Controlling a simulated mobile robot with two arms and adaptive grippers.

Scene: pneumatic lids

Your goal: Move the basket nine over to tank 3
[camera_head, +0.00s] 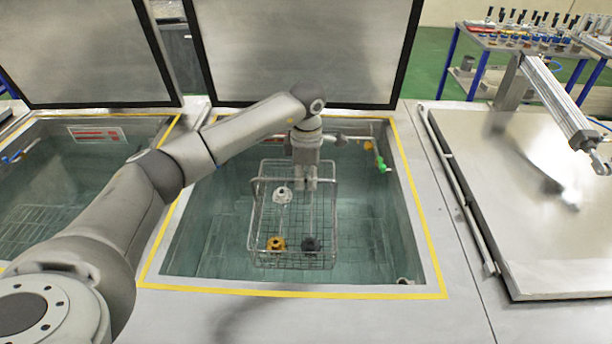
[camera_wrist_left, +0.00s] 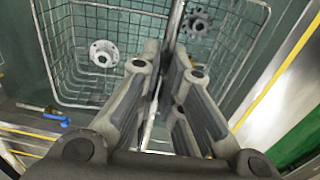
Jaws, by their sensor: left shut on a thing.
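A wire basket (camera_head: 292,262) hangs in the opening of the middle tank (camera_head: 420,270), with a white flanged part (camera_head: 282,195), a yellow part (camera_head: 276,243) and a dark gear-like part (camera_head: 311,244) in it. My left gripper (camera_head: 305,185) reaches over the tank and is shut on the basket's top bar. In the left wrist view the basket (camera_wrist_left: 45,50) lies beyond the fingers (camera_wrist_left: 165,95), with the white part (camera_wrist_left: 103,53) and dark gear (camera_wrist_left: 197,18) visible. I cannot read any tank number. My right gripper is not in view.
Another open tank (camera_head: 60,190) with a wire grid is at the left. Raised lids (camera_head: 305,45) stand behind both tanks. A closed lid (camera_head: 550,220) with a cylinder arm (camera_head: 560,100) is at the right. A table of parts (camera_head: 530,38) stands at the back right.

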